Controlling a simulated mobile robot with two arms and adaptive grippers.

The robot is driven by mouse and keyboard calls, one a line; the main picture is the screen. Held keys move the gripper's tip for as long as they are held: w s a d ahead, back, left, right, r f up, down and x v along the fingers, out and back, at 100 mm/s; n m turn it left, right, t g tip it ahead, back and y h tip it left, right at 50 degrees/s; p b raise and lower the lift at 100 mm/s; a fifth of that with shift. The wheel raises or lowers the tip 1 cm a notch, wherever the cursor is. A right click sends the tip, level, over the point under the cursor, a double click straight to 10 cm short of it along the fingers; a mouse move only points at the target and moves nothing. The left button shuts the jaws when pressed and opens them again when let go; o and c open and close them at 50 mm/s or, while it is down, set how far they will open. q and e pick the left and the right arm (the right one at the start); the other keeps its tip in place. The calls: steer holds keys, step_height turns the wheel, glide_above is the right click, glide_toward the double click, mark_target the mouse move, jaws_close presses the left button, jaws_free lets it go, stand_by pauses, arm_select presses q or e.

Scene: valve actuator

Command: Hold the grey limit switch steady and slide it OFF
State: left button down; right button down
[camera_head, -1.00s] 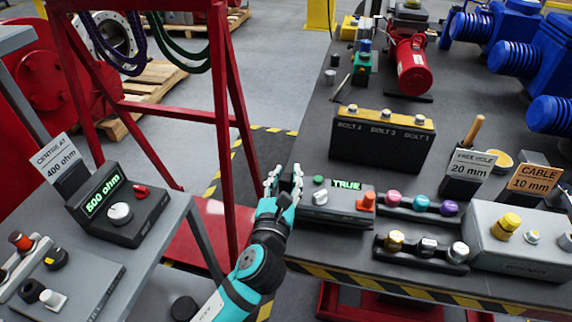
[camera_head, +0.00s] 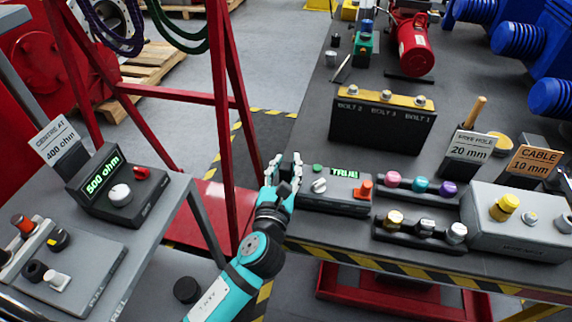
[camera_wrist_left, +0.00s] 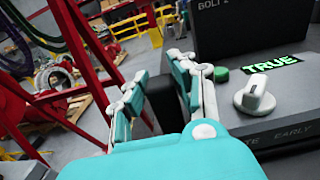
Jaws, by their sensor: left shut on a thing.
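The grey limit switch (camera_head: 345,207) is a low box at the near left edge of the right-hand table. It has a lit green TRUE display, a green button, a pale grey knob (camera_head: 319,186) and an orange-red part (camera_head: 365,190) at its right end. My left gripper (camera_head: 284,168) is at the box's left end, shut on a dark part there. In the left wrist view, the gripper's (camera_wrist_left: 158,78) fingers stand either side of that dark part (camera_wrist_left: 163,103). The knob (camera_wrist_left: 254,96) and button are right of the fingers. My right gripper is not in view.
A black bolt box (camera_head: 380,130) stands behind the switch. A rack of coloured knobs (camera_head: 421,188), a rack of metallic knobs (camera_head: 420,228) and a grey box (camera_head: 515,230) stand to the right. A red frame (camera_head: 222,120) rises left of my gripper.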

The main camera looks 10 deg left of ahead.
arm_select(q)
steer(key=shift+f, duration=0.4)
stand_by(0.8)
